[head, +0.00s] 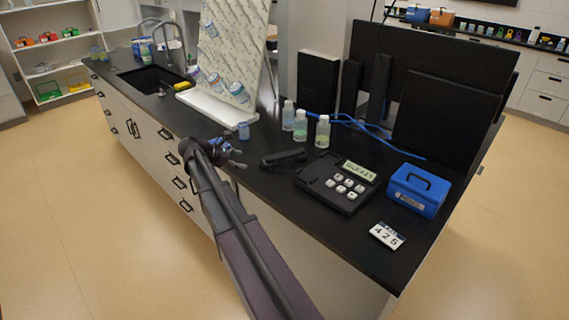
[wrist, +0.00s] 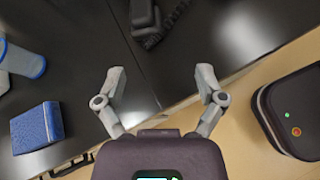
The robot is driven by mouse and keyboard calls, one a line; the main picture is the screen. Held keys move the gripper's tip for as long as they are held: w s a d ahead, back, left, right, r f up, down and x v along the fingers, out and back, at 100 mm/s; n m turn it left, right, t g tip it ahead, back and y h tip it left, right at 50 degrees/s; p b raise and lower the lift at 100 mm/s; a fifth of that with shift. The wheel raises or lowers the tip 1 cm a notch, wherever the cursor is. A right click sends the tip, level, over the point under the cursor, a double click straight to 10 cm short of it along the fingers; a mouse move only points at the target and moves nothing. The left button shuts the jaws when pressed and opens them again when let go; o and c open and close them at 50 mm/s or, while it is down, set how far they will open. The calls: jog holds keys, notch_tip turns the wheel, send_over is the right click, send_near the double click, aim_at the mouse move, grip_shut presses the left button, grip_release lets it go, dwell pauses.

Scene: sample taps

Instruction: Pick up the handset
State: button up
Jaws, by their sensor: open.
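The black handset (head: 284,158) lies on the dark countertop, just left of the phone base (head: 338,186) with its white keys and small display. In the wrist view, a black part of the handset (wrist: 145,14) shows at the top edge, with a coiled cord beside it; the rest is cut off. My gripper (head: 238,157) is at the counter's front edge, left of the handset and apart from it. In the wrist view, my gripper (wrist: 160,80) has its two fingers spread with nothing between them, and the handset is beyond the fingertips.
A bluish cup (head: 243,131) and a blue block (wrist: 37,127) are near my gripper. Several capped bottles (head: 300,125) stand behind the handset. A blue box (head: 418,190) and a number card (head: 387,235) are to the right. A white drying rack (head: 230,60) stands behind.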

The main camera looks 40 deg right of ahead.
jog(key=shift+w+d+r+n+g+h+b, duration=0.1)
jog(key=shift+w+d+r+n+h, duration=0.15)
jog(key=shift+d, duration=0.3)
jog(key=shift+w+d+r+n+g+h+b, duration=0.15)
jog(key=shift+w+d+n+h, duration=0.15)
jog(key=shift+d, duration=0.25)
jog(key=shift+w+d+r+n+g+h+b, duration=0.1)
jog(key=shift+w+d+r+n+h, duration=0.15)
jog(key=shift+d, duration=0.3)
jog(key=b, duration=0.3)
send_near(278, 155)
jog(key=x, duration=0.4)
jog(key=shift+s+d+f, duration=0.15)
jog(key=shift+d, duration=0.25)
jog(key=shift+b+x, duration=1)
jog(key=shift+x, duration=1.6)
grip_shut()
